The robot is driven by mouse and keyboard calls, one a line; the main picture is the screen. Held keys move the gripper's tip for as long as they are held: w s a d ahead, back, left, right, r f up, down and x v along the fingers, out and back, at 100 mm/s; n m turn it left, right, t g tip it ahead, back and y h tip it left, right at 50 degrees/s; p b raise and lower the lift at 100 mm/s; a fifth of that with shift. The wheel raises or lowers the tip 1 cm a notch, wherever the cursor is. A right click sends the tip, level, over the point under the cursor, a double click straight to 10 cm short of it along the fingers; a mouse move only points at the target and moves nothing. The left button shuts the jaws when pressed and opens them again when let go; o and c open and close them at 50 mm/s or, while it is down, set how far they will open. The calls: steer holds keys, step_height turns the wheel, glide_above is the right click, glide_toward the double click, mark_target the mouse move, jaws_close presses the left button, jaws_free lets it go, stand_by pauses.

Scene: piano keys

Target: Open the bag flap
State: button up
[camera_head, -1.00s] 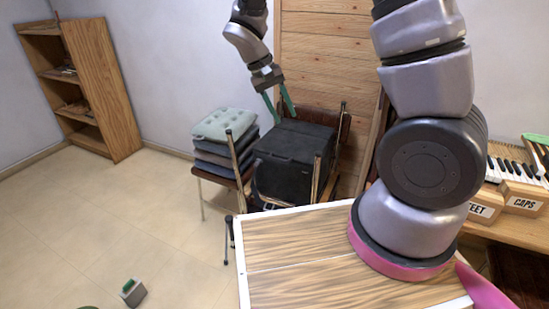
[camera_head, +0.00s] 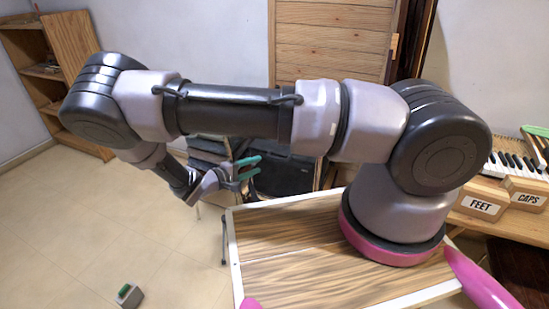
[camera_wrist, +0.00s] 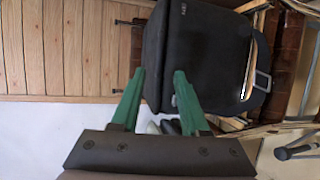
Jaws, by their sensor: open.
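The black bag (camera_head: 287,172) rests on a chair behind my arm in the head view, and my arm hides part of it. In the wrist view the bag (camera_wrist: 205,55) fills the upper middle, with a seam running down its left part. My gripper (camera_head: 250,168) has green fingers and is in front of the bag's left side in the head view. In the wrist view my gripper (camera_wrist: 158,80) is open, its fingertips apart and overlapping the bag's lower left edge, with nothing held between them. I cannot tell whether a finger touches the bag.
A chair with stacked cushions (camera_head: 208,150) stands left of the bag, mostly behind my arm. A wooden shelf (camera_head: 30,70) stands at the far left. A wooden door (camera_head: 335,40) is behind the bag. A piano keyboard (camera_head: 510,162) with labelled blocks is at right. The floor at left is mostly clear.

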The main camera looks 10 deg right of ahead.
mark_target(275, 158)
steer(key=x, duration=1)
steer(key=shift+w+d+f, duration=0.1)
steer(key=shift+d+f, duration=0.05)
steer(key=shift+d, duration=0.05)
jaws_close()
stand_by(1.1)
